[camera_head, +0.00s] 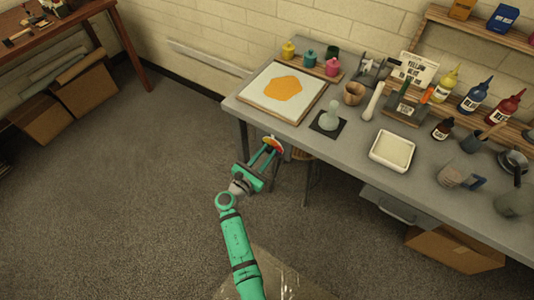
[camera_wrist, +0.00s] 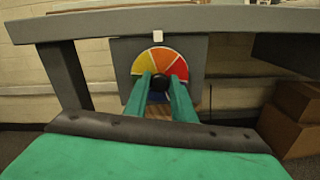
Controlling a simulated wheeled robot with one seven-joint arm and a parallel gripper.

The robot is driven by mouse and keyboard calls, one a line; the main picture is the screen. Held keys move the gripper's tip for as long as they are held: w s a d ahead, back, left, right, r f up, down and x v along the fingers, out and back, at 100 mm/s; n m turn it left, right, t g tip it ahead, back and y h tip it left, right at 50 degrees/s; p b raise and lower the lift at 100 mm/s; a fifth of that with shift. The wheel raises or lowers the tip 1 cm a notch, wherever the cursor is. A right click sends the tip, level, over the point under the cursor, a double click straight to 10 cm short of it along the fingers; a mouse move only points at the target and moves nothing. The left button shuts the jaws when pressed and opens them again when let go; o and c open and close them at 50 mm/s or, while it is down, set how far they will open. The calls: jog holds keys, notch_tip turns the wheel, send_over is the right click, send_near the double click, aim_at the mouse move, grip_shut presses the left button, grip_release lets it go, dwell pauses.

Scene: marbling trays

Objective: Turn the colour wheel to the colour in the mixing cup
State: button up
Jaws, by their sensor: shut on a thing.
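The colour wheel (camera_wrist: 160,58) stands upright on a dark panel (camera_wrist: 194,55) below the table edge. Its visible part has yellow at left, orange tones at the top and red at right. A small white marker (camera_wrist: 158,37) is above the wheel, with an orange sector below it. My gripper (camera_wrist: 159,84) is shut on the black knob (camera_wrist: 159,80) at the wheel's centre; the fingers hide the lower wheel. The wheel (camera_head: 273,144) and my gripper (camera_head: 267,151) also show in the head view at the table's front. I cannot tell which vessel is the mixing cup or its colour.
The grey table (camera_head: 340,148) carries a sheet with an orange patch (camera_head: 283,88), a brown cup (camera_head: 353,93), a white tray (camera_head: 392,151), a glass flask (camera_head: 330,117) and several paint bottles. A drawer (camera_head: 400,207) and a cardboard box (camera_head: 455,249) are below. Floor at left is clear.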

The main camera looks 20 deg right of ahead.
jog(key=shift+a+f+n, duration=0.1)
jog(key=shift+a+n, duration=0.05)
jog(key=shift+n, duration=0.95)
jog(key=shift+w, duration=0.1)
jog(key=o, duration=1)
